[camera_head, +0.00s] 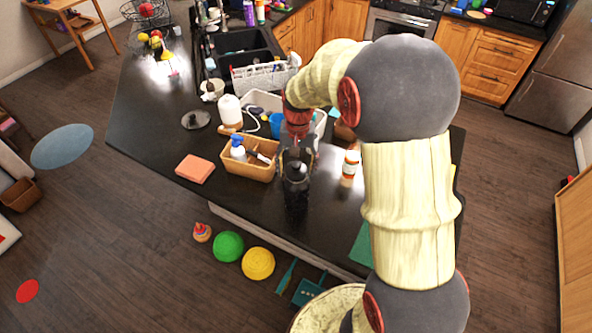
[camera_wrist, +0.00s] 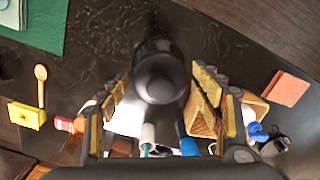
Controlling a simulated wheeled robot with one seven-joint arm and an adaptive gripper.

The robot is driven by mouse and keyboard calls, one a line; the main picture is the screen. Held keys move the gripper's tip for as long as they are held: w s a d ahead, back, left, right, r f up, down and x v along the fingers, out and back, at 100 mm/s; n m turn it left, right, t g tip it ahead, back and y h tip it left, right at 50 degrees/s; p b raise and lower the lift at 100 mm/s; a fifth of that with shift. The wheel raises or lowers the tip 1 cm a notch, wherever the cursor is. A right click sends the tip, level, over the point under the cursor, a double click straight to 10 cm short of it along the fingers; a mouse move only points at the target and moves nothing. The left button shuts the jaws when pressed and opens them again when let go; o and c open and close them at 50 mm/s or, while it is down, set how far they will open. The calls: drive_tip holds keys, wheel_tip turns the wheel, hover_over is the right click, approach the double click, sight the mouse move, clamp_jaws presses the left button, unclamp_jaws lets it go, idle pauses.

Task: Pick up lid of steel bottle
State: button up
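The steel bottle (camera_head: 296,200) looks dark and stands upright near the counter's front edge. Its rounded dark lid (camera_head: 296,172) is on top. In the wrist view the lid (camera_wrist: 162,78) is seen from above, at the upper middle between my fingers. My gripper (camera_head: 297,158) is open at the lid, with one finger on each side (camera_wrist: 160,88). A gap shows between the left finger and the lid; the right finger is close to it, and contact is unclear. My gripper partly hides the bottle in the head view.
A tan caddy (camera_head: 247,170) with a blue-topped spray bottle is left of the bottle. An orange-capped white bottle (camera_head: 350,163) stands to the right. A salmon sponge (camera_head: 195,168) lies further left. A white bin (camera_head: 262,100) is behind. The counter's front edge is close.

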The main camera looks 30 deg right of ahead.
drive_tip(key=c, duration=1)
drive_tip(key=shift+r, duration=0.1)
drive_tip(key=shift+c, duration=0.2)
